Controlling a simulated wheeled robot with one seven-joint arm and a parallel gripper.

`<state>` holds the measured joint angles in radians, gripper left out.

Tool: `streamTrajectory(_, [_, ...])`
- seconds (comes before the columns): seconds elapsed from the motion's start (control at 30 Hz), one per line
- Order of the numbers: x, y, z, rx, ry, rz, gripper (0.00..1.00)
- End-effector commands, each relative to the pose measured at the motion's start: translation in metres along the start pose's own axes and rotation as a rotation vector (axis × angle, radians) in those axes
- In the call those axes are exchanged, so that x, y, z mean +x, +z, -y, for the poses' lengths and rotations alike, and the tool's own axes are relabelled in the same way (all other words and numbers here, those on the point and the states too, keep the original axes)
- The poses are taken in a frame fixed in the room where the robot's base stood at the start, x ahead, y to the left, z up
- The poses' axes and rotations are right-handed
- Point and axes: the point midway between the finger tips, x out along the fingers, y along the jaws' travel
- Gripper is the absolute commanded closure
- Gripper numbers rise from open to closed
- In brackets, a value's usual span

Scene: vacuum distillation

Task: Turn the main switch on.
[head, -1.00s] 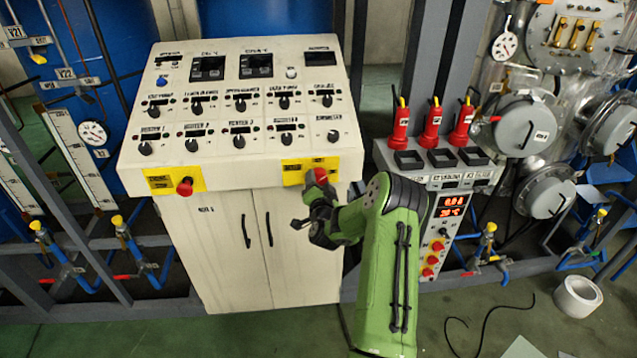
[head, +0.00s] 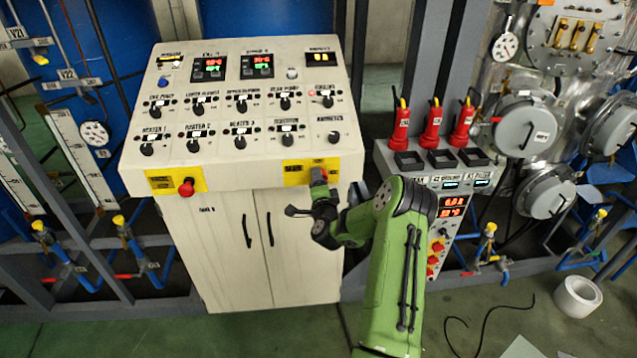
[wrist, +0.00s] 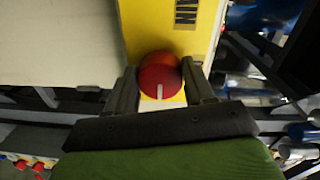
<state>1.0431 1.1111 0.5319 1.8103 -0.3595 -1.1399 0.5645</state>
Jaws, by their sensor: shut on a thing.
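The main switch is a red round knob (wrist: 161,78) with a white mark, on a yellow plate (wrist: 168,22) lettered "MAIN" in the wrist view. In the head view this yellow plate (head: 298,173) is at the right of the control cabinet's front edge. My gripper (wrist: 160,88) is shut on the knob, one finger on each side. In the head view my gripper (head: 322,190) is at that plate and hides most of the knob. The displays on the panel (head: 208,68) are lit red and green.
To the right stands a smaller unit with red cylinders (head: 432,128) and lit displays (head: 453,202). A tape roll (head: 577,296) and a black cable (head: 487,320) lie on the floor.

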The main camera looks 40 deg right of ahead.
Motion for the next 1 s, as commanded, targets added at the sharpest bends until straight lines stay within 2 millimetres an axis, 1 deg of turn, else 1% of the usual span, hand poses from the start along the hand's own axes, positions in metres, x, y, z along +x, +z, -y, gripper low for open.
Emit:
streamTrajectory(0.47, [0.0001, -0.0008, -0.0001, 0.014, 0.0, -0.001, 0.77])
streamTrajectory(0.5, [0.0001, -0.0008, -0.0001, 0.013, 0.0, -0.001, 0.41])
streamTrajectory(0.63, [0.0, -0.0006, -0.0002, 0.013, 0.0, -0.001, 0.21])
streamTrajectory(0.9, [-0.0008, -0.0001, -0.0003, 0.011, 0.0, 0.0, 0.21])
streamTrajectory(0.97, [-0.0041, 0.0005, -0.0008, 0.011, -0.001, 0.002, 0.21])
streamTrajectory(1.0, [-0.0088, 0.0009, -0.0017, 0.01, 0.0, 0.003, 0.21])
